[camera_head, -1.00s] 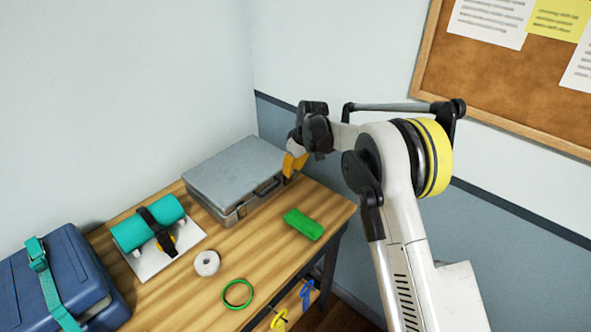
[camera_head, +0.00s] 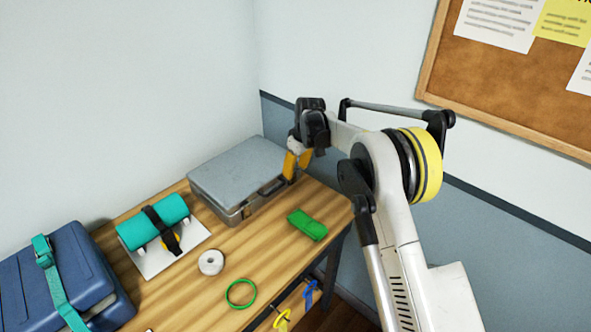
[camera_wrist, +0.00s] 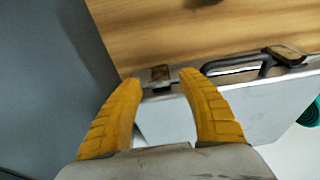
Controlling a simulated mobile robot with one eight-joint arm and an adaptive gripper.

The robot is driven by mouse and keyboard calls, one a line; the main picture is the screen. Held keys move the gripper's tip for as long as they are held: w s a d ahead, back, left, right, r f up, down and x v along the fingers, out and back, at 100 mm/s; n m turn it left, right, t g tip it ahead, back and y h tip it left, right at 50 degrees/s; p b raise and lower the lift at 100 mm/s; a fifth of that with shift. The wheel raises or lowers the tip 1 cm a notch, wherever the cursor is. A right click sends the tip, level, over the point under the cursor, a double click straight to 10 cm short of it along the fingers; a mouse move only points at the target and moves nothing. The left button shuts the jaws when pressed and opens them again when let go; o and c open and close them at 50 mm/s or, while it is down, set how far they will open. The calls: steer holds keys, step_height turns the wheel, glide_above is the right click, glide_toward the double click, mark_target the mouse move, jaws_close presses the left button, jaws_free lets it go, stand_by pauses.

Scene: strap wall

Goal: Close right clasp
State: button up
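A grey metal case (camera_head: 238,168) lies shut at the back of the table, with a dark handle (camera_head: 270,187) on its front side. The handle also shows in the wrist view (camera_wrist: 235,70). The right clasp (camera_wrist: 160,73) is a small dark latch on the case's edge, between my fingertips in the wrist view. My gripper (camera_head: 291,176) is at the case's right front corner. Its two yellow fingers (camera_wrist: 160,80) are apart, with nothing clamped between them. Whether they touch the clasp I cannot tell. In the head view my fingers hide the right clasp.
The left clasp (camera_wrist: 287,53) sits beyond the handle. A green block (camera_head: 307,225), a white roll (camera_head: 211,262) and a green ring (camera_head: 240,293) lie on the table (camera_head: 265,250). A strapped teal roll (camera_head: 150,222) and a blue case (camera_head: 75,275) stand left. Walls close off the back.

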step_height(320, 180, up, 12)
steer(key=s+d, duration=0.1)
steer(key=d, duration=0.1)
steer(key=shift+s, duration=0.3)
steer(key=shift+f, duration=0.1)
steer(key=s+d+r+m+t+b, duration=0.25)
steer(key=s+d+r+m, duration=0.25)
steer(key=s+d+r, duration=0.85)
steer(key=s+d+f+m+t, duration=0.1)
steer(key=s+d+f, duration=0.2)
steer(key=s, duration=0.6)
steer(key=s+d+f+m+t+h+b, duration=0.1)
steer(key=s+d+f+m, duration=0.1)
steer(key=s, duration=0.6)
steer(key=s+d+f+m+t, duration=0.1)
steer(key=s+d+f, duration=0.3)
steer(key=s, duration=0.5)
steer(key=shift+s+d+f+m+h, duration=0.35)
steer(key=shift+d+m+h, duration=0.1)
steer(key=shift+m, duration=0.25)
